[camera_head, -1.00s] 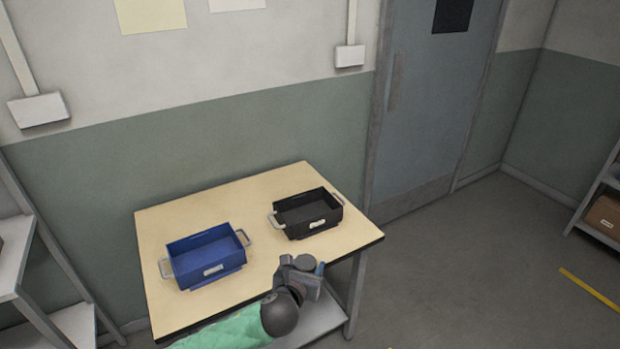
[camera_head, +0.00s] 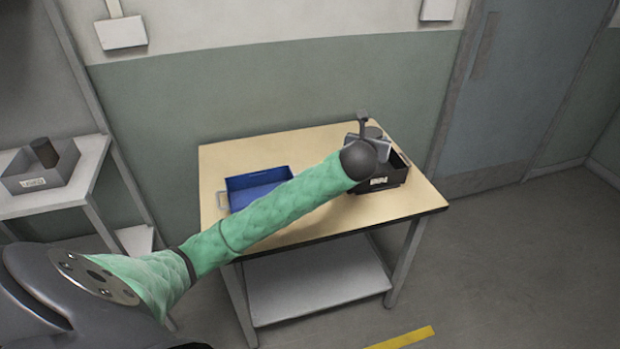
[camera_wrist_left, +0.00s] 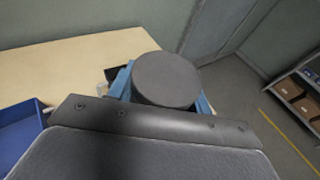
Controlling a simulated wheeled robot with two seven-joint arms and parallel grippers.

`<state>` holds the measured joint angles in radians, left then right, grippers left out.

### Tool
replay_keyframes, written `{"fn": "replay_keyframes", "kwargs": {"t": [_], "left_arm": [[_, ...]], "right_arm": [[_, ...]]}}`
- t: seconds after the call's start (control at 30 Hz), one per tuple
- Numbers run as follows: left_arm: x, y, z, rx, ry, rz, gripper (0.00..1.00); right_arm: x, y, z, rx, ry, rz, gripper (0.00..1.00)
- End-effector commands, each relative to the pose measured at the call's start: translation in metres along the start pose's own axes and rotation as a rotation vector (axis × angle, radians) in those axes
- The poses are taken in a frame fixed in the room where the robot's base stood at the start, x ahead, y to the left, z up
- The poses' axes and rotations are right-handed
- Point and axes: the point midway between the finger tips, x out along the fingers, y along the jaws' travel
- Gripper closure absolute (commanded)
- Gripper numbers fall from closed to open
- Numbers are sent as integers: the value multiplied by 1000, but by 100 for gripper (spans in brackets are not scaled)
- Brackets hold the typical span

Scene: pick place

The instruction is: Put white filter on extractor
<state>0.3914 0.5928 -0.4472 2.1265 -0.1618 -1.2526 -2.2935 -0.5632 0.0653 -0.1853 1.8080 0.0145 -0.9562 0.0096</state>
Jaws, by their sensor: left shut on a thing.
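I see no white filter and no extractor in these views. My left gripper (camera_head: 368,138) is shut on a dark grey cylinder (camera_wrist_left: 167,80), held between its blue fingers in the left wrist view. In the head view the left arm reaches across the table, and the gripper is over the black bin (camera_head: 378,184). The gripper and wrist hide part of that bin and most of the cylinder. I cannot tell how high the cylinder is above the bin. My right gripper is not in view.
A blue bin (camera_head: 245,183) stands on the wooden table (camera_head: 250,151), partly behind my arm. A grey bin (camera_head: 40,181) with another dark cylinder (camera_head: 44,152) stands on a shelf at the left. The table has a lower shelf (camera_head: 320,284). Open floor lies to the right.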

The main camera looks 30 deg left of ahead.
Motion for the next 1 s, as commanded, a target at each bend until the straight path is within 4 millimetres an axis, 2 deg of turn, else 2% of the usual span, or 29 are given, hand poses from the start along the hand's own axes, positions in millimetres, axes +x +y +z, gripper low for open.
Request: {"fn": "replay_keyframes", "kwargs": {"t": [0.03,0.13,0.3,0.4,0.5,0.6,0.8,0.87,1.0], "left_arm": [[15,9,2,-11,1,29,80],[39,28,6,-27,2,83,80],[71,59,-9,-51,6,163,80],[85,77,-22,-62,5,204,80],[94,87,-35,-72,4,231,80],[97,91,-42,-76,3,244,80],[96,95,-46,-80,2,254,80],[98,99,-48,-80,3,256,80],[104,119,-58,-79,4,255,80]], "right_arm": [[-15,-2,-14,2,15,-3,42],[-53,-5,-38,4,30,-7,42],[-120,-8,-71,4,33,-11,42],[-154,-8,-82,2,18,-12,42],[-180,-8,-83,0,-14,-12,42],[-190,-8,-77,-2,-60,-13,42],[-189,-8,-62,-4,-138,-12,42],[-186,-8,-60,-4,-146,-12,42],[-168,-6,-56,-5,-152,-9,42]]}}
